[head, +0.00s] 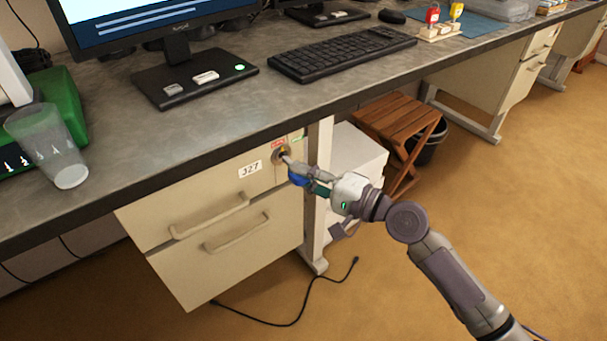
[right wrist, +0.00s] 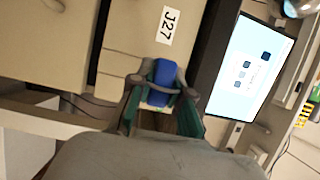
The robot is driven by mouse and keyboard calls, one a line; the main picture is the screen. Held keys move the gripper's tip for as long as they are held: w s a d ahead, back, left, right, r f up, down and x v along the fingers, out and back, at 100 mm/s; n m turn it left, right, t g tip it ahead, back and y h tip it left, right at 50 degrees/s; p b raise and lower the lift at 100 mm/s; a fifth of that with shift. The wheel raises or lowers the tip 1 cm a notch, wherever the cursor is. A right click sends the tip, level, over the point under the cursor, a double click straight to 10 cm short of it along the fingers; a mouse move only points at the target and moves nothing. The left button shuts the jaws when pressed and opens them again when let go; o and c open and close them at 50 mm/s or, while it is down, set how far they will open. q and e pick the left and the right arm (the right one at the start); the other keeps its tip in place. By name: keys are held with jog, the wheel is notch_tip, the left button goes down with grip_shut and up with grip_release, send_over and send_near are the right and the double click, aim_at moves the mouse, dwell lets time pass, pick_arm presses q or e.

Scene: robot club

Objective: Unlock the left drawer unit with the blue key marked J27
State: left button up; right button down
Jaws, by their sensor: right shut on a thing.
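The left drawer unit (head: 222,262) is cream, with two handled drawers under the desk. A white J27 label (head: 250,169) is on its upper front, and it also shows in the right wrist view (right wrist: 167,25). A round lock (head: 280,153) sits right of the label, with small red and green marks above it. My right gripper (head: 296,172) is at the lock, shut on the blue key (head: 298,180). The key's blue head shows between the fingers in the right wrist view (right wrist: 163,80). The key's tip is hidden, so I cannot tell how deep it sits. My left gripper is not in view.
The desk edge (head: 190,155) overhangs the drawer front. A desk leg (head: 317,200) and a white cabinet (head: 352,160) stand right of the unit. A wooden stand (head: 437,32) with red and yellow items is farther back. A cable (head: 285,323) lies on the open floor.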

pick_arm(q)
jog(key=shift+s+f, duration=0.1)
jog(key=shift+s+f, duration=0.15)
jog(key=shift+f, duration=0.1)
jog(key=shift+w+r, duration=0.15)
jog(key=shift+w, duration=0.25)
pick_arm(e)
jog(key=shift+w+a, duration=0.1)
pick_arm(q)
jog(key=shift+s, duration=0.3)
pick_arm(e)
jog(key=shift+w+a, duration=0.1)
jog(key=shift+w, duration=0.05)
dwell(0.4)
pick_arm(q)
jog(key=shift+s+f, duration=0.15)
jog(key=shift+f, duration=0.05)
pick_arm(e)
jog(key=shift+w+a, duration=0.15)
jog(key=shift+w, duration=0.05)
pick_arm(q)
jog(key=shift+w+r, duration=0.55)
pick_arm(e)
jog(key=shift+w+a, duration=0.25)
jog(key=shift+w, duration=0.1)
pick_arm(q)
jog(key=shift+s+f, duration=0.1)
